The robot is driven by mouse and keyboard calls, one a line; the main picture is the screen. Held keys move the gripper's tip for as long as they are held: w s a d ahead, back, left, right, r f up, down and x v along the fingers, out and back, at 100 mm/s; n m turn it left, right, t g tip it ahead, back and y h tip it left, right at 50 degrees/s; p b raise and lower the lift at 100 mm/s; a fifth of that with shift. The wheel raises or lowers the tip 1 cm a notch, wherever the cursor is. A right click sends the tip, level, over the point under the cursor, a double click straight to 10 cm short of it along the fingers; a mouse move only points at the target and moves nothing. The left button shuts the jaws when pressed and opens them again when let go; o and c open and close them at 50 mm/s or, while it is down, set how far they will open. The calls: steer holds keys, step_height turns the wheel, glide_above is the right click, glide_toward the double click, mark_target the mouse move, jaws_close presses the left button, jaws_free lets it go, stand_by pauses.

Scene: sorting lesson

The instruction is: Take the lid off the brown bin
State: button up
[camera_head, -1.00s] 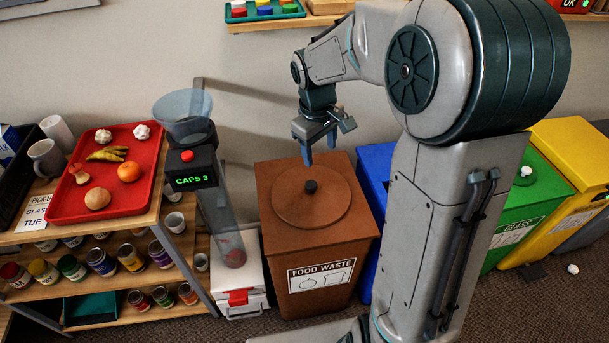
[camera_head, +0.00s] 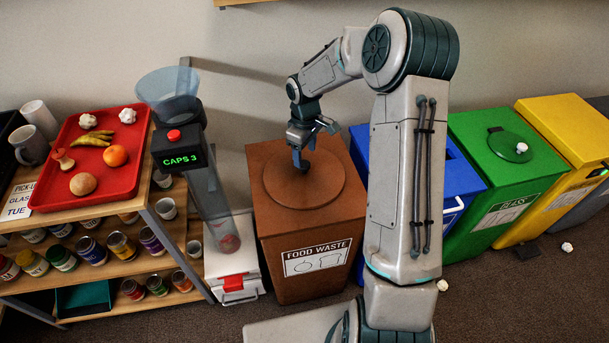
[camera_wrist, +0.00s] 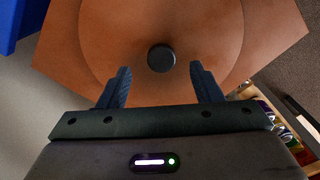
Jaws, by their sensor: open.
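The brown bin (camera_head: 289,241) labelled FOOD WASTE stands against the wall in the head view. Its round brown lid (camera_head: 325,192) lies flat on top. The lid's black knob (camera_wrist: 161,58) shows in the wrist view, centred between the fingers and a little beyond their tips; in the head view my gripper hides it. My gripper (camera_head: 301,160) points down over the lid. In the wrist view my gripper (camera_wrist: 160,76) is open, with one finger on each side of the knob's line and nothing between them.
A blue bin (camera_head: 458,178) stands right of the brown bin, then a green bin (camera_head: 482,135) and a yellow bin (camera_head: 570,125). On the left are a CAPS 3 tube device (camera_head: 181,158), a white box (camera_head: 228,262) and a shelf with a red tray (camera_head: 120,178).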

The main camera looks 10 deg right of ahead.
mark_target(304, 164)
step_height(304, 164, down, 6)
steer(key=shift+a+r, duration=0.1)
steer(key=shift+r, duration=0.1)
steer(key=c, duration=1.1)
steer(key=shift+c, duration=0.2)
